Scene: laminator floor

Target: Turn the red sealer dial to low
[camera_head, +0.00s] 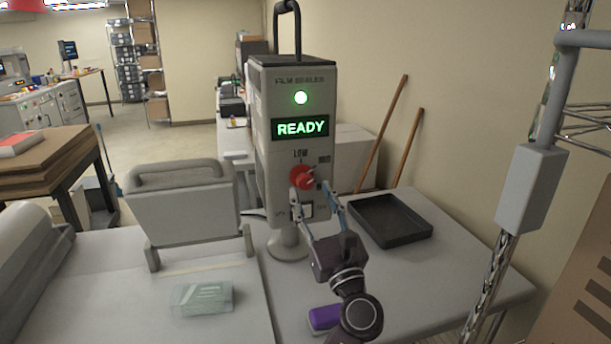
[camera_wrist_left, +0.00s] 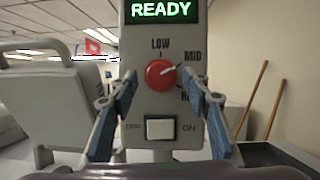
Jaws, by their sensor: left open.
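The film sealer (camera_head: 265,150) stands upright with a lit green READY display. Its red dial (camera_head: 302,177) sits on the front panel, under the word LOW. My left gripper (camera_head: 311,189) is open in front of the panel. Its two fingers stand apart on either side of the dial in the wrist view, and I cannot tell that they touch it. A finger partly covers the lowest label. My right gripper is not in view.
A white OFF/ON switch (camera_wrist_left: 160,129) sits below the dial. A black tray (camera_head: 391,221) lies to the right on the table. A purple object (camera_head: 323,317) lies near the forearm. A pale green packet (camera_head: 201,297) lies left. Two wooden poles lean on the wall.

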